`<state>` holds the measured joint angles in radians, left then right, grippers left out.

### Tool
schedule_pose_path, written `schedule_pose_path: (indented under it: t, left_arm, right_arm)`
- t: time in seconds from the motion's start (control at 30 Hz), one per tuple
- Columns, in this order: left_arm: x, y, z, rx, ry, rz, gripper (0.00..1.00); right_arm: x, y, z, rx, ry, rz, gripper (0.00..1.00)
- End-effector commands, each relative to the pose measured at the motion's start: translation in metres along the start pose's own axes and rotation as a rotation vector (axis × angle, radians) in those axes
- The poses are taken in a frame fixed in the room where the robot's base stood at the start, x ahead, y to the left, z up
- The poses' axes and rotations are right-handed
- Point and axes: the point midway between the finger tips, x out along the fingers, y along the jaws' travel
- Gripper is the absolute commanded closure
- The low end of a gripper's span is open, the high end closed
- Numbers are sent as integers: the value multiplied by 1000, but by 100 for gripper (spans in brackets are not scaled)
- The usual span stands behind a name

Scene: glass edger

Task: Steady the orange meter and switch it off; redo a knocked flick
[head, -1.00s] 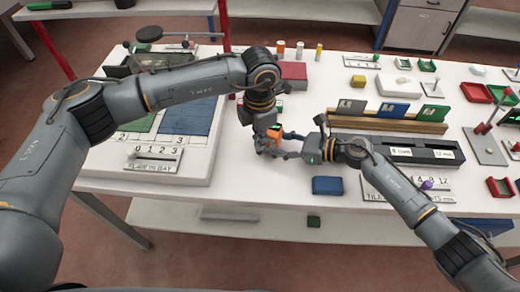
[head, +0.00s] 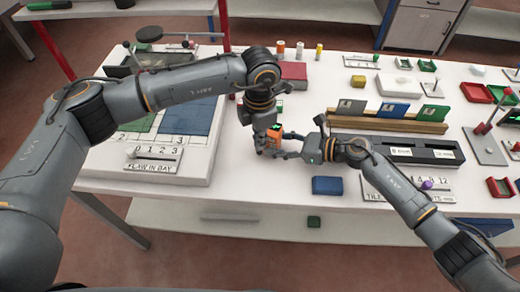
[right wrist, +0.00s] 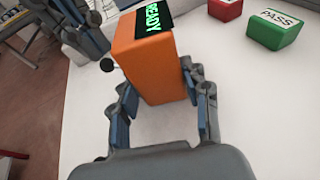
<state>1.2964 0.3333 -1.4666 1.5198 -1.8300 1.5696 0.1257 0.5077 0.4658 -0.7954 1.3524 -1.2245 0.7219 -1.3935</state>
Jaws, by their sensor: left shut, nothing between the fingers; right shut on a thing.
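The orange meter (head: 274,136) stands on the white table near its front, between my two grippers. In the right wrist view the meter (right wrist: 152,72) shows green READY text on its dark display (right wrist: 153,19). A small black-tipped lever (right wrist: 106,64) sticks out from its left side there. My right gripper (right wrist: 158,88) is shut on the meter, one finger on each side. My left gripper (head: 263,149) is shut and empty, close beside the meter on the lever side; part of it shows at the upper left of the right wrist view (right wrist: 88,22).
A blue block (head: 327,185) lies near the front edge. A green PASS block (right wrist: 275,30) and a red block (right wrist: 225,8) lie beyond the meter. A wooden rack (head: 388,122) with coloured cards stands to the right, the flaw-in-bay board (head: 200,165) to the left.

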Motion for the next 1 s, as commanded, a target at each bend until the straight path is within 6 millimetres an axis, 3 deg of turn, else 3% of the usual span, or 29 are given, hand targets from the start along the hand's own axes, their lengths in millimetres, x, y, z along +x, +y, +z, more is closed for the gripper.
schedule_pose_path:
  t: [0.57,1.0]
  left_arm:
    - [9,0,0,0,0,0,100]
    - [-24,-3,-4,0,-2,1,100]
  right_arm:
    - [0,0,1,0,-2,0,71]
    - [0,0,1,0,-2,0,71]
